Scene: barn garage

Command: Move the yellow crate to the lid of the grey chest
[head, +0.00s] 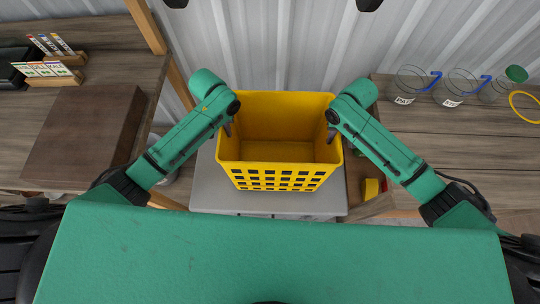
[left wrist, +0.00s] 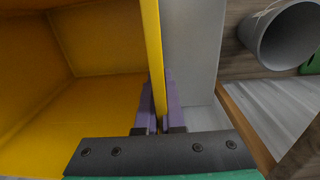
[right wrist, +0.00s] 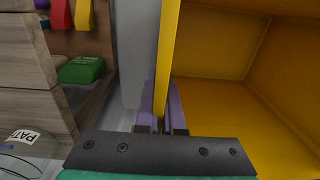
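The yellow crate (head: 280,120) is empty, with a lattice front wall, and shows upright in the head view between my two arms. My left gripper (head: 228,130) is at its left wall; in the left wrist view its purple fingers (left wrist: 160,105) lie on both sides of the crate's wall (left wrist: 152,50). My right gripper (head: 331,133) is at its right wall; in the right wrist view its fingers (right wrist: 160,105) lie on both sides of that wall (right wrist: 168,50). Both look closed on the walls. The grey lid (head: 207,190) lies under or behind the crate; whether they touch is unclear.
A wooden bench with a brown box (head: 85,135) and marker racks (head: 50,72) is at the left. A bench with glass jars (head: 405,85) and a yellow ring (head: 524,106) is at the right. A corrugated wall (head: 280,45) stands behind. Small coloured blocks (head: 371,188) lie right of the lid.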

